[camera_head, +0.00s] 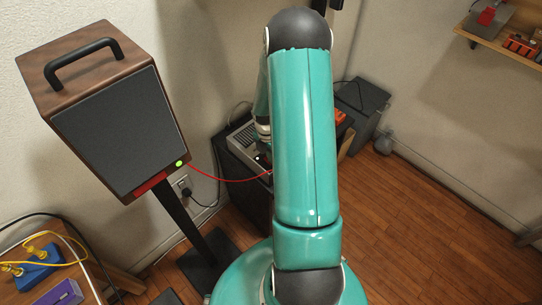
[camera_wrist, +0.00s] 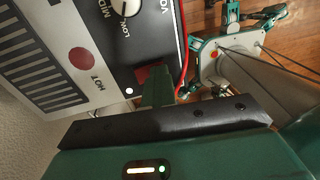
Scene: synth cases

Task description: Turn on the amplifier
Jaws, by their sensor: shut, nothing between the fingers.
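The amplifier (camera_wrist: 50,50) fills the upper left of the wrist view, with its vent slots, a red round mark, a white knob (camera_wrist: 125,5) and black panel. A dark red switch (camera_wrist: 146,73) sits near the panel's edge, partly covered by my gripper. My gripper (camera_wrist: 158,80) is shut, with its green fingers over or against the switch; I cannot tell whether they touch it. In the head view the amplifier (camera_head: 243,141) is a grey box on a dark stand, largely hidden by my arm. A small white dot (camera_wrist: 129,91) lies on the panel beside the switch.
A wooden speaker (camera_head: 112,120) with a lit green light stands at left; a red cable (camera_head: 228,180) runs from it toward the amplifier. A table with plugs (camera_head: 40,252) is at lower left. Open wooden floor (camera_head: 430,235) lies at right.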

